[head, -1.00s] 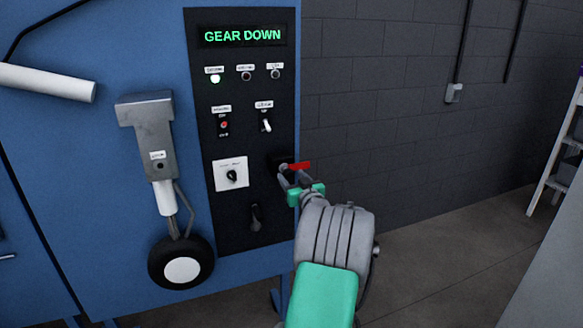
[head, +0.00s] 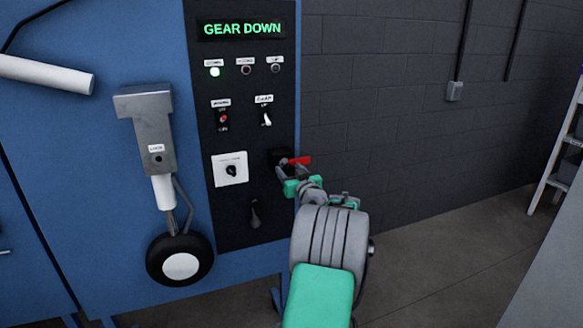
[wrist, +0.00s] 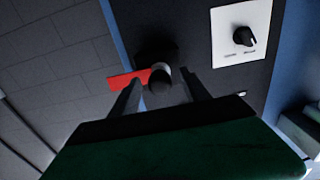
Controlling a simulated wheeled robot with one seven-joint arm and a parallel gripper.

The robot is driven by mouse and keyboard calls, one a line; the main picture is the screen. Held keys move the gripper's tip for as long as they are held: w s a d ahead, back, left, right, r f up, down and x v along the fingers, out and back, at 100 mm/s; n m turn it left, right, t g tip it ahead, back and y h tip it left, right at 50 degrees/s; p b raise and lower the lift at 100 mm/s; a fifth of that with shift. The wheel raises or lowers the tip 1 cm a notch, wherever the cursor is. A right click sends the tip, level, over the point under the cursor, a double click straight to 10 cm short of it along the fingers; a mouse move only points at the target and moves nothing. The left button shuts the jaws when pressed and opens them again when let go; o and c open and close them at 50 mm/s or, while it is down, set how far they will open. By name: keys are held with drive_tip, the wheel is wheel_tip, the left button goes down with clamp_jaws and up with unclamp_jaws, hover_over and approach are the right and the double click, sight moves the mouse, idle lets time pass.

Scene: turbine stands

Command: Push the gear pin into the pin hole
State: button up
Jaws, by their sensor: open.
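The gear pin (wrist: 162,77) has a grey round end and a red flag (head: 299,160). It sits at a dark holder (head: 279,157) on the right edge of the black panel. My gripper (wrist: 158,84) is open, with one finger on each side of the pin's end in the wrist view. In the head view my gripper (head: 291,173) is right at the pin; whether the fingers touch it I cannot tell. The pin hole (head: 158,159) is a small dark spot under a white label on the grey landing gear leg (head: 150,128), left of the panel.
The black panel (head: 244,100) has a lit GEAR DOWN display, lamps, switches, a white-plated knob (head: 231,170) and a lever (head: 255,213). A wheel (head: 180,260) hangs below the leg. A white bar (head: 45,74) juts at upper left.

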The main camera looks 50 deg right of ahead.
drive_tip(key=shift+f+b, duration=0.15)
drive_tip(key=shift+b, duration=0.35)
drive_tip(key=shift+c, duration=0.4)
clamp_jaws()
drive_tip(key=shift+r, duration=0.2)
idle(0.8)
